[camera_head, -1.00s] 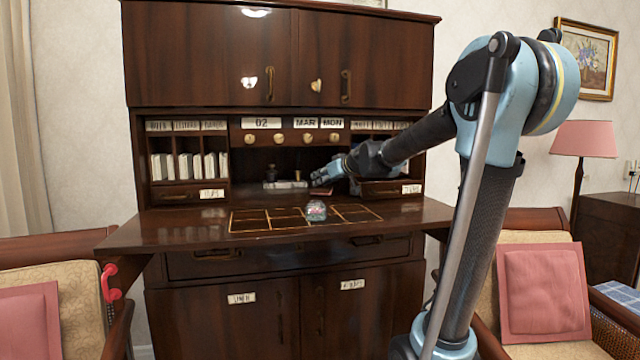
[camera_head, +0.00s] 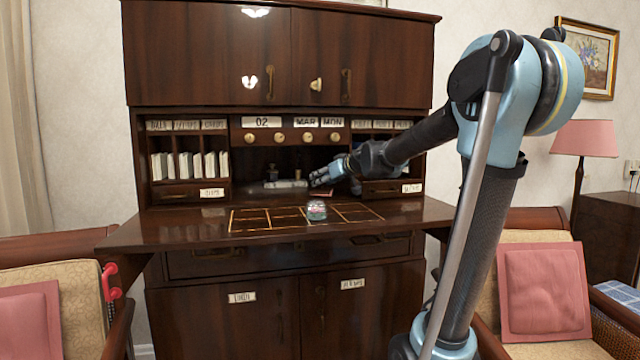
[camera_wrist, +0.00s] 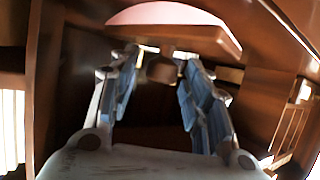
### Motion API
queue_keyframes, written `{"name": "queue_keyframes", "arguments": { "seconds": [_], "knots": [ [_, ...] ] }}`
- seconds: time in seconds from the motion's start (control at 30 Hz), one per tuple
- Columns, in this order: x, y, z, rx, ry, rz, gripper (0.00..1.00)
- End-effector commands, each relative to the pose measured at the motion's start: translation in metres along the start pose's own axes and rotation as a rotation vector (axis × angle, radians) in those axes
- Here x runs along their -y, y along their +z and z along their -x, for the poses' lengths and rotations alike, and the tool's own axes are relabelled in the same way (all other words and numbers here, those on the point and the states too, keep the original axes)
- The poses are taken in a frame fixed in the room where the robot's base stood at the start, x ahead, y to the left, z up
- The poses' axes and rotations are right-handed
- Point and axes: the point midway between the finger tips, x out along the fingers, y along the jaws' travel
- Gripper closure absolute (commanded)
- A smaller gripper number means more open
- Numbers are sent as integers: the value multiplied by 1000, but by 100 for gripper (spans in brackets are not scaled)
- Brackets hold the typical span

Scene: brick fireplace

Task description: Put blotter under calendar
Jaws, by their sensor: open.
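The calendar (camera_head: 290,122) is a row of white cards reading 02, MAR and MON on a panel above the desk's central nook, with brass knobs below it. My gripper (camera_head: 318,178) is at the right part of that nook, low over the desk surface. In the wrist view its blue-grey fingers (camera_wrist: 160,80) are apart, on either side of a brown knob (camera_wrist: 161,69). The knob appears to belong to the blotter (camera_wrist: 190,36), a brown wooden piece with a pale pink curved face. In the head view the blotter is mostly hidden by my gripper. Contact cannot be told.
An inkstand-like set (camera_head: 285,183) stands left of my gripper in the nook. A glass paperweight (camera_head: 317,210) sits on the gold-lined desktop (camera_head: 150,230). Cubbies with envelopes (camera_head: 190,165) and small drawers flank the nook. Chairs stand at both sides.

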Motion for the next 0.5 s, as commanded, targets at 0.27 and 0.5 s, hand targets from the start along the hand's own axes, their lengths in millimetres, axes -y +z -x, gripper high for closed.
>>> {"name": "queue_keyframes", "arguments": {
  "seconds": [0.27,0.5],
  "knots": [
    [0,1,38,0,2,-1,56],
    [0,1,74,0,2,-1,56]
  ]
}}
